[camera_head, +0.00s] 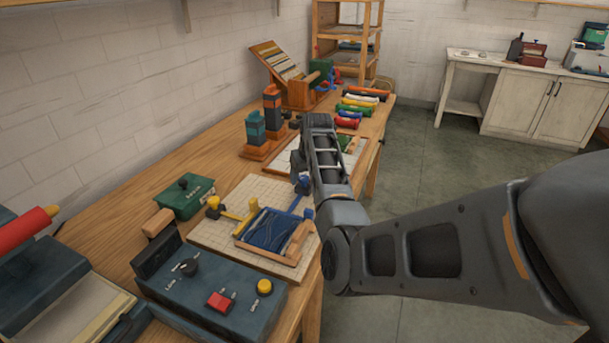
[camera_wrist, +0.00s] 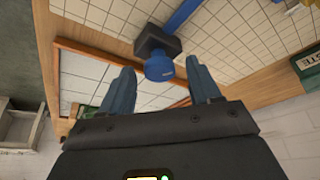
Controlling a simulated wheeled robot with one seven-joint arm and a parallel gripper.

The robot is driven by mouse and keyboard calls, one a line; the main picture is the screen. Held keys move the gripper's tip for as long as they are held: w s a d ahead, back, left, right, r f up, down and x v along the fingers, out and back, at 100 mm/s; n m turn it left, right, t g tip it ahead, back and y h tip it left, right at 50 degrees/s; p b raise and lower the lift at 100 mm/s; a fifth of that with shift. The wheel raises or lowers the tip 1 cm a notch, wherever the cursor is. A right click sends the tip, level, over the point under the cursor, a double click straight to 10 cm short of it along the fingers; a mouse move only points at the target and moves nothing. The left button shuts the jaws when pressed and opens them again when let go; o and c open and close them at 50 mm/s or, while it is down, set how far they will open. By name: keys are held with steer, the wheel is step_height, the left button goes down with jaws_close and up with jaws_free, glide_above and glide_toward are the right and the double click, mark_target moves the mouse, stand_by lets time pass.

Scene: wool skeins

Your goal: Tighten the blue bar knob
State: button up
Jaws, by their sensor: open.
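The blue knob (camera_wrist: 158,68) shows in the wrist view, mounted on a dark block (camera_wrist: 156,42) at the end of the blue bar (camera_wrist: 183,14). The blue bar also shows in the head view (camera_head: 296,203), on the right side of the gridded board (camera_head: 205,238). My gripper (camera_wrist: 160,66) is open, with one finger on each side of the knob in the picture. Gaps show between the knob and both fingers. I cannot tell whether the fingertips reach down to the knob's depth. In the head view my arm hides the fingers.
A yellow bar with a knob (camera_head: 213,202) and a wooden frame with blue strands (camera_head: 268,232) lie on the board. A dark control box (camera_head: 210,290) stands in front, a green box (camera_head: 184,196) to the left. Orange-and-teal posts (camera_head: 271,108) and coloured skeins (camera_head: 358,103) stand farther back.

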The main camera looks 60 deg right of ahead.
steer(key=shift+c, duration=0.4)
steer(key=c, duration=0.9)
steer(key=shift+c, duration=0.2)
